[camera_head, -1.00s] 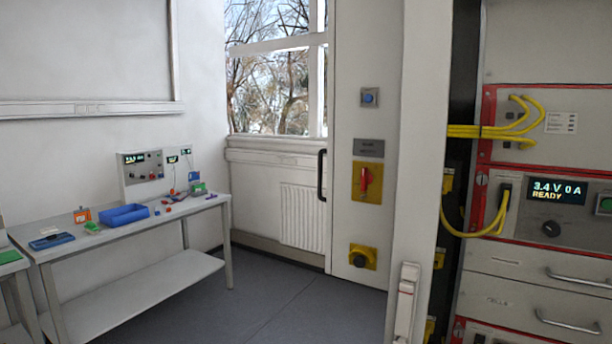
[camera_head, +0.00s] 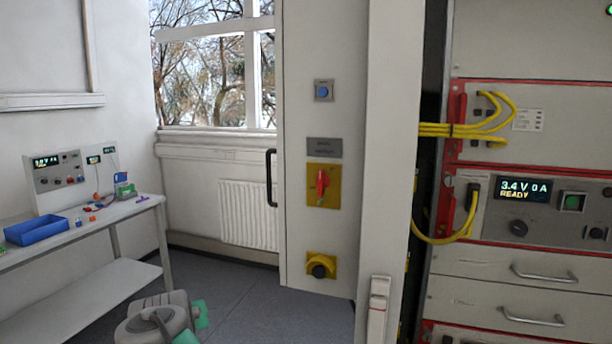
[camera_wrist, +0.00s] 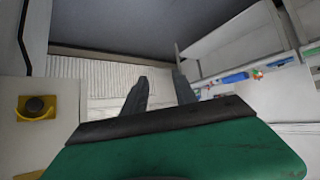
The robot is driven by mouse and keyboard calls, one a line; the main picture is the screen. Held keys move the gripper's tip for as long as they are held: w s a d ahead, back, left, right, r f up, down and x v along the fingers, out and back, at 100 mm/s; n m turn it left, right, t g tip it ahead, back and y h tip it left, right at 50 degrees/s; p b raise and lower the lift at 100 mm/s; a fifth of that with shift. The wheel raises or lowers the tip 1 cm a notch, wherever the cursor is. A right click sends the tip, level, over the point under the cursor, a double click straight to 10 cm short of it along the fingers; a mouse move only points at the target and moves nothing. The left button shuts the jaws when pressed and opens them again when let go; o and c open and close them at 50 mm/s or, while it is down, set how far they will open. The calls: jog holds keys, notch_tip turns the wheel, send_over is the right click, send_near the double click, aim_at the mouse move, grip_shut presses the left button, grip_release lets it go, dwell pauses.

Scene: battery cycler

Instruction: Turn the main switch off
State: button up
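The main switch, a red handle (camera_head: 322,187) on a yellow plate (camera_head: 314,200), is on the pale cabinet panel in the head view. The handle stands about upright. The wrist view does not show it. Below it is a dark round knob on a yellow plate (camera_head: 321,267); this plate is also at the left of the wrist view (camera_wrist: 49,112). My gripper (camera_wrist: 160,75) has two dark fingers apart with nothing between them. It is away from the switch. In the head view my grey and green arm shows at the bottom left; the fingertips are not visible there.
A blue button (camera_head: 323,90) and grey label (camera_head: 324,148) are above the switch. A black door handle (camera_head: 270,178) is at the panel's left edge. The rack (camera_head: 480,270) with yellow cables is right. A bench (camera_head: 125,211) is left, with open floor between.

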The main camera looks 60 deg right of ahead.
jog(key=s+d+r+m+h, duration=0.3)
jog(key=d+r+h, duration=0.1)
jog(key=d+r, duration=0.6)
jog(key=m+g+h+p, duration=0.2)
jog(key=m+g+h, duration=0.3)
jog(key=m+h, duration=0.15)
send_near(320, 182)
jog(key=d, duration=0.2)
jog(key=shift+n+h, duration=0.35)
jog(key=d+p, duration=0.1)
jog(key=d, duration=0.1)
jog(key=d+p, duration=0.1)
jog(key=d, duration=0.1)
jog(key=w+d+p, duration=0.1)
jog(key=d, duration=0.1)
jog(key=shift+w+d+f, duration=0.1)
jog(key=shift+d, duration=0.2)
jog(key=shift+w+d+f, duration=0.1)
jog(key=shift+d, duration=0.3)
grip_shut()
